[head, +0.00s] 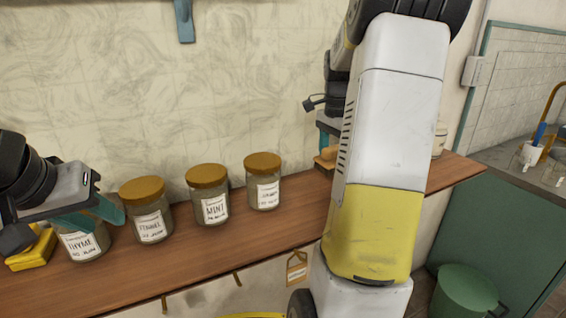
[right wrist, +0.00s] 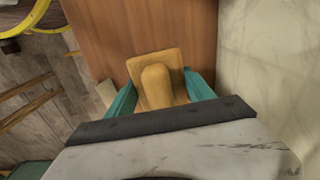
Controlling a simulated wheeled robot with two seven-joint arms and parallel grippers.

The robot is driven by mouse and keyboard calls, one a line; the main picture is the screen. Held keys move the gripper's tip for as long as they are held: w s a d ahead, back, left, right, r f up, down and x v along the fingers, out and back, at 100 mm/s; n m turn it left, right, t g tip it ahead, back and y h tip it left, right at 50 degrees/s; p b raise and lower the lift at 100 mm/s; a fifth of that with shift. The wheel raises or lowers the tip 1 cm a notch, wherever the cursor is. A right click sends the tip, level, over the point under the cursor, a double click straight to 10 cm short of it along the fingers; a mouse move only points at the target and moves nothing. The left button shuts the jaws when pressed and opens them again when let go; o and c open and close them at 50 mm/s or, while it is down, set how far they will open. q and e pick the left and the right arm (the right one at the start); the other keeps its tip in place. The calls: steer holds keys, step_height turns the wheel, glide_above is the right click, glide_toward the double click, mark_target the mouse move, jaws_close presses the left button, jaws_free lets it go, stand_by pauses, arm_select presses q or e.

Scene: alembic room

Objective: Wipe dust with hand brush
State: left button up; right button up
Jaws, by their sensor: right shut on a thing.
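The hand brush (right wrist: 153,62), a tan wooden block with a rounded handle, is between the teal fingers of my right gripper (right wrist: 160,92) over the brown shelf (right wrist: 115,25). In the head view a bit of the brush (head: 326,160) shows beside my white and yellow right arm, which hides most of the right gripper (head: 325,145). My left gripper (head: 92,213) is at the far left by the thyme jar (head: 84,243), its teal fingers apart with no brush between them. I cannot make out dust on the shelf.
Fennel (head: 148,210), mint (head: 209,195) and another lidded jar (head: 264,182) stand in a row along the shelf. A pale jar (head: 439,140) stands beyond my right arm. A yellow block (head: 32,251) is at far left. A green bin (head: 466,290) is below right. The shelf's front strip is bare.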

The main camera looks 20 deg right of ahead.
steer(key=shift+r, duration=1.05)
steer(key=shift+s, duration=0.1)
